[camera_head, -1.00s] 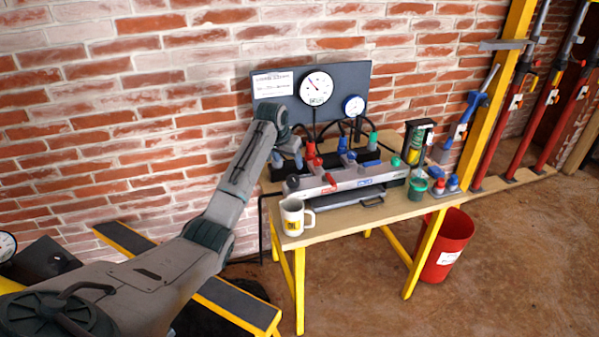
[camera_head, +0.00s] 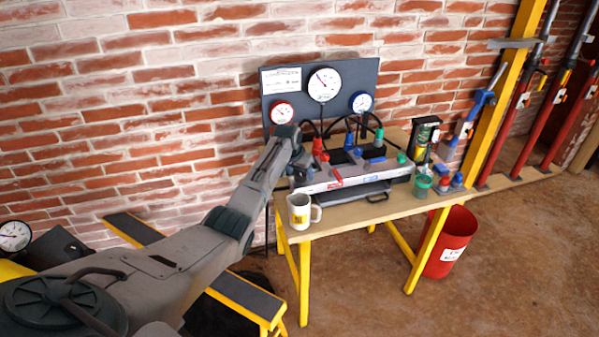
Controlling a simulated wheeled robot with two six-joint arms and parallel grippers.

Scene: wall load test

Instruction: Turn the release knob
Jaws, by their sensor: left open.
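My left arm reaches in from the left to the left end of a grey valve manifold (camera_head: 350,181) on the workbench. My left gripper (camera_head: 302,164) is open, small in view, over that end, and partly covers what lies behind it. Whether it touches anything cannot be told. The manifold carries a red knob (camera_head: 317,146), a red lever (camera_head: 335,176), blue handles (camera_head: 376,151) and a green knob (camera_head: 402,158). Which one is the release knob is not clear. My right gripper is not in view.
A gauge panel (camera_head: 345,112) stands behind the manifold. A mug (camera_head: 299,211) sits at the bench's front left, close below my gripper. A green cup (camera_head: 422,186) and small bottles stand at the right. A red bin (camera_head: 450,243) is beside the bench.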

